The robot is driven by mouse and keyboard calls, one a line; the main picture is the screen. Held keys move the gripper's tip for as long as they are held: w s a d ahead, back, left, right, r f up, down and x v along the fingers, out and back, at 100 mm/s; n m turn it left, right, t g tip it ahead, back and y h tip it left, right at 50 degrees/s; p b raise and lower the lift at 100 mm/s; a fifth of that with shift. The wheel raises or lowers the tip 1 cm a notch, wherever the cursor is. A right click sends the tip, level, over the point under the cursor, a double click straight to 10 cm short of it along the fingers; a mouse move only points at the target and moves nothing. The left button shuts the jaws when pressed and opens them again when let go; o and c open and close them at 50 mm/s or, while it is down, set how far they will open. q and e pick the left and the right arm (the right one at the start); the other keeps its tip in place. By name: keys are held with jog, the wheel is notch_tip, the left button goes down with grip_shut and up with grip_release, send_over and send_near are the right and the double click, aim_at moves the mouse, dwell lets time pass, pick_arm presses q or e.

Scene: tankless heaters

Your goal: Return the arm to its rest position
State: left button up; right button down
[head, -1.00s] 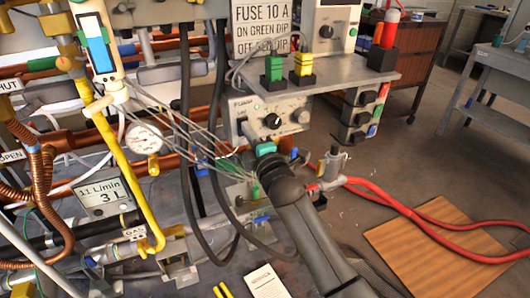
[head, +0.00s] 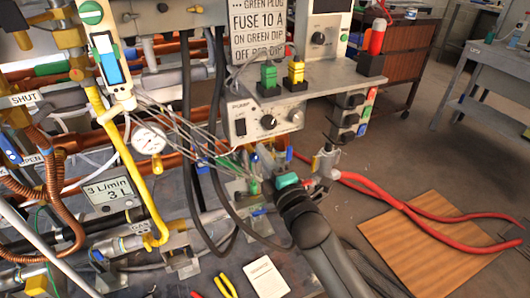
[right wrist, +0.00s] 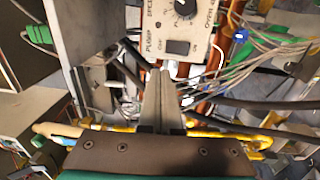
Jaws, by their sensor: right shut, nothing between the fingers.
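My right arm comes in from the bottom right of the head view. Its dark wrist and teal-marked right gripper (head: 287,181) are low in front of the pump panel (head: 266,121), near the cables. The fingertips are largely hidden there. In the right wrist view, the right gripper's fingers (right wrist: 160,82) are together, empty, and point toward the pump panel (right wrist: 178,28). My left gripper is not in view.
Copper and yellow pipes, a round gauge (head: 149,139) and a flow display (head: 110,190) crowd the left. Grey cables hang close to the gripper. A shelf (head: 318,71) holds green and yellow plugs.

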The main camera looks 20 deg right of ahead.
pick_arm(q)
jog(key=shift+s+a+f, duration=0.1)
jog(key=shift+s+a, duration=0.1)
pick_arm(e)
jog(key=shift+s+r, duration=0.1)
jog(key=shift+s, duration=0.35)
